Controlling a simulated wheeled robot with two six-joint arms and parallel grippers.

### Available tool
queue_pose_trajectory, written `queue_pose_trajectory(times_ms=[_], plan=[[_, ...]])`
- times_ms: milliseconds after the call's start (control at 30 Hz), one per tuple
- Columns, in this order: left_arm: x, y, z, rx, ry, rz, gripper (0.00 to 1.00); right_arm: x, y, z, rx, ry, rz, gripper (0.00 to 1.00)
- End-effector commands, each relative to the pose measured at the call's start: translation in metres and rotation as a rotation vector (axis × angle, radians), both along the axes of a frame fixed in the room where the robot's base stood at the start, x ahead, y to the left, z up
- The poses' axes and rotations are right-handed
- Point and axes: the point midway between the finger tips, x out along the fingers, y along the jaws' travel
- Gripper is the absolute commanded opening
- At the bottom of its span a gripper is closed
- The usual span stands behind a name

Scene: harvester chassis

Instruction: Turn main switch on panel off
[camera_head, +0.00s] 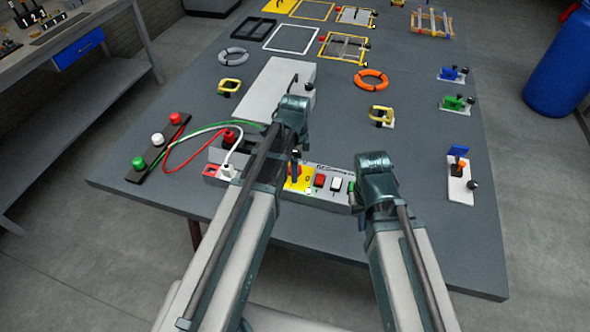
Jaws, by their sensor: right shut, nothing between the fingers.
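The control panel (330,171) is a long light box near the table's front edge, partly hidden by my left arm. A yellow plate (307,184) on it carries the main switch (296,168), dark and upright; its exact setting is too small to read. A red button (319,181) and a white button (336,184) sit to its right. My right gripper (374,166) is shut and empty, just right of the panel's right end. My left arm reaches across the panel; its gripper (291,108) is above and beyond the switch, with its fingers not clear.
A grey box (262,90) stands behind the panel. A lamp strip (157,144) with red, green and white cables lies left.

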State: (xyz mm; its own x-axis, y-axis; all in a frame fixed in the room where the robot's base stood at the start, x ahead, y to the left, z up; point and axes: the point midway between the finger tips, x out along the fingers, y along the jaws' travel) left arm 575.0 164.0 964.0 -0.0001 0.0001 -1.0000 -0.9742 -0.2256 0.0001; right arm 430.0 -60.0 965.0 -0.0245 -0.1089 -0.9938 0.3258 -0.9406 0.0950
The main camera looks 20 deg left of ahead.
Motion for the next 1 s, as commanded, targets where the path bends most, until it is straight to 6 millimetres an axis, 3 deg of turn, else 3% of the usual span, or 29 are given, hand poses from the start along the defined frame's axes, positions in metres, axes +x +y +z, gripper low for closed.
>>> queue_pose_trajectory(times_ms=[167, 200, 667, 1000], plan=[[0.0, 0.0, 0.0007, 0.0, 0.0, 0.0, 0.85, 0.0, 0.0, 0.0007, 0.0, 0.0, 0.0, 0.0], [0.0, 0.0, 0.0007, 0.0, 0.0, 0.0, 0.82, 0.0, 0.0, 0.0007, 0.0, 0.0, 0.0, 0.0], [0.0, 0.0, 0.0006, 0.0, 0.0, 0.0, 0.0, 0.0, 0.0, 0.0006, 0.0, 0.0, 0.0, 0.0], [0.0001, 0.0, 0.0006, 0.0, 0.0, 0.068, 0.0, 0.0, 0.0, 0.0006, 0.0, 0.0, 0.0, 0.0]])
